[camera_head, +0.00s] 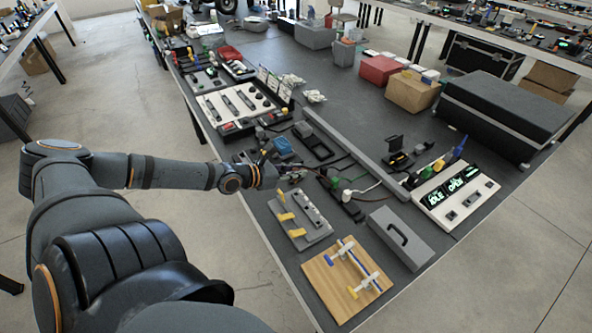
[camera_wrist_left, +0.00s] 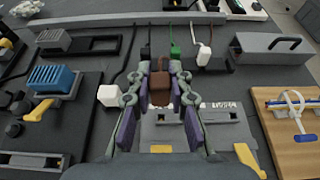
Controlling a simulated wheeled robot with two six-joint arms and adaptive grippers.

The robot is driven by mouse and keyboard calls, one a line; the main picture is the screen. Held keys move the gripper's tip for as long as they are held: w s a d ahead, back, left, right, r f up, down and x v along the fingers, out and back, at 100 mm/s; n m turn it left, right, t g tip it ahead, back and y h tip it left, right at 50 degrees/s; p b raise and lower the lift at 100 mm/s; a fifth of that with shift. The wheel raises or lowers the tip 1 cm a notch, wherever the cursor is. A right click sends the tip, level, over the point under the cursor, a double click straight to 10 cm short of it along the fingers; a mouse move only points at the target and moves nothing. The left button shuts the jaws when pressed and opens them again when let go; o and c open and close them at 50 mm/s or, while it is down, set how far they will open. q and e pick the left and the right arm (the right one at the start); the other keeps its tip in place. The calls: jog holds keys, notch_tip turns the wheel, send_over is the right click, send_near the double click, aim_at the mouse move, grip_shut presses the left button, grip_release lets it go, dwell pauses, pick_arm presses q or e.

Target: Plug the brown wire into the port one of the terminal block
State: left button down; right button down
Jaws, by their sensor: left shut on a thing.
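My left gripper (camera_wrist_left: 160,90) is shut on a brown plug-like piece, the brown wire's end (camera_wrist_left: 160,82), which shows upright between its fingers in the left wrist view. In the head view this gripper (camera_head: 286,172) is at the table's left edge, just beyond a grey plate with yellow levers. That plate carries a grey slotted block, likely the terminal block (camera_head: 312,211); it also shows in the left wrist view (camera_wrist_left: 220,116), partly hidden by the gripper. The held piece appears above or beside the block; contact cannot be told. Port one cannot be made out. My right gripper is not in view.
A black power strip (camera_head: 340,197) with a green plug (camera_wrist_left: 175,51) and white plug (camera_wrist_left: 203,54) lies beyond the gripper. A loose white plug (camera_wrist_left: 108,95) is beside it. A wooden board (camera_head: 345,281), grey handled case (camera_head: 400,236) and blue-finned part (camera_wrist_left: 51,78) flank the block.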

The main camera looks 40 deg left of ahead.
aim_at(296, 182)
pick_arm(q)
jog(key=shift+f, duration=0.1)
notch_tip(296, 182, down, 5)
jog(key=b, duration=0.4)
jog(key=shift+r+b, duration=0.2)
jog(key=shift+b, duration=0.2)
jog(key=shift+f, duration=0.15)
dwell(1.1)
jog(key=shift+f+b, duration=0.3)
jog(key=shift+b, duration=0.1)
jog(key=shift+f+b, duration=0.95)
jog(key=c, duration=1.2)
grip_release()
jog(key=shift+r, duration=0.1)
jog(key=shift+o, duration=0.2)
